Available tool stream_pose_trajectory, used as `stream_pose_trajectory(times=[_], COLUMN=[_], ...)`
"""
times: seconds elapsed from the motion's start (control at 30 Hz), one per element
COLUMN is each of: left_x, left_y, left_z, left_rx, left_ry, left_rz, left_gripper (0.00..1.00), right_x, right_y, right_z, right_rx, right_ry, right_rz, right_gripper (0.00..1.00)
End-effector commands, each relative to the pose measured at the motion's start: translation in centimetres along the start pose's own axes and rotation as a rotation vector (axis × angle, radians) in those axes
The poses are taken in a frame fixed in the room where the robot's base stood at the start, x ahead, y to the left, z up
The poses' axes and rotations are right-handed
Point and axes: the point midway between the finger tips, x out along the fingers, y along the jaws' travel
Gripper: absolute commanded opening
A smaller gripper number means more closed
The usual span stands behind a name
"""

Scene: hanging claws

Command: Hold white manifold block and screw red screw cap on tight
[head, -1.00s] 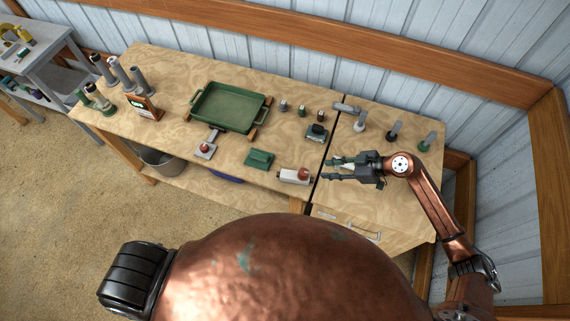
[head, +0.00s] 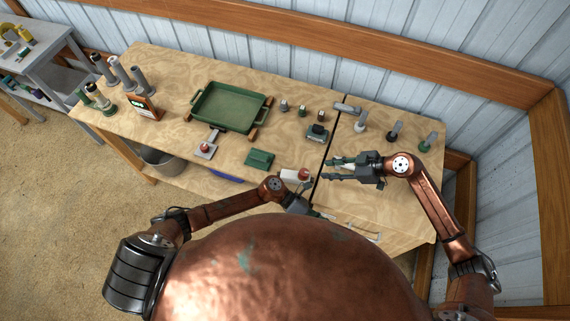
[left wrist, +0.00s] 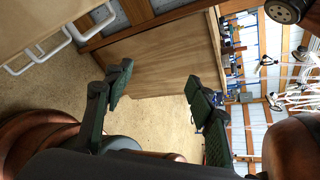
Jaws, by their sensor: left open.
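The white manifold block (head: 289,176) lies near the front edge of the bench, left of the dark seam. The red screw cap (head: 304,174) shows at its right end; I cannot tell how tightly it sits. My right gripper (head: 333,169) is right of the block with its fingers apart, pointing left toward it; a small pale patch shows between them, which I cannot identify. My left gripper (head: 310,213) is in front of the block, near the bench's front edge, partly hidden by my body. In the left wrist view its fingers (left wrist: 160,90) are wide apart with nothing between them.
A green tray (head: 228,108) stands at the back. A green block (head: 260,159) and a grey plate with a red part (head: 205,150) lie left of the manifold block. A dark green device (head: 317,132) and several small parts stand behind it. Drawer handles (left wrist: 50,45) show below.

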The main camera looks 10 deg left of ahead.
Motion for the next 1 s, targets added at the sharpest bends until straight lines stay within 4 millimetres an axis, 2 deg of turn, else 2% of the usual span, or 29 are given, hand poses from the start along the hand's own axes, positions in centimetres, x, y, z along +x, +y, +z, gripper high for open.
stream_pose_trajectory(times=[0.07,0.17,0.27,0.37,0.5,0.7,0.83,1.0], left_x=[-1.6,-4.5,-8.9,-14.3,-19.0,-24.0,-25.6,-25.7], left_y=[-0.9,-0.8,0.7,2.5,5.7,8.0,8.5,9.4], left_z=[-1.0,-2.9,-4.1,-4.3,0.3,5.5,7.2,7.3], left_rx=[0.114,0.220,0.304,0.358,0.435,0.510,0.528,0.530], left_ry=[0.192,0.433,0.669,0.876,0.933,0.979,0.989,0.980], left_rz=[0.021,0.085,0.198,0.345,0.510,0.672,0.723,0.738], left_gripper=[0.51,0.51,0.51,0.51,0.51,0.51,0.51,0.51], right_x=[0.0,0.0,0.0,0.0,0.0,0.0,0.0,0.0], right_y=[0.0,0.0,0.0,0.0,0.0,0.0,0.0,0.0], right_z=[0.0,0.0,0.0,0.0,0.0,0.0,0.0,0.0], right_rx=[0.000,0.000,0.000,0.000,0.000,0.000,0.000,0.000], right_ry=[0.000,0.000,0.000,0.000,0.000,0.000,0.000,0.000], right_rz=[0.000,0.000,0.000,0.000,0.000,0.000,0.000,0.000], right_gripper=[0.29,0.29,0.29,0.29,0.29,0.29,0.29,0.29])
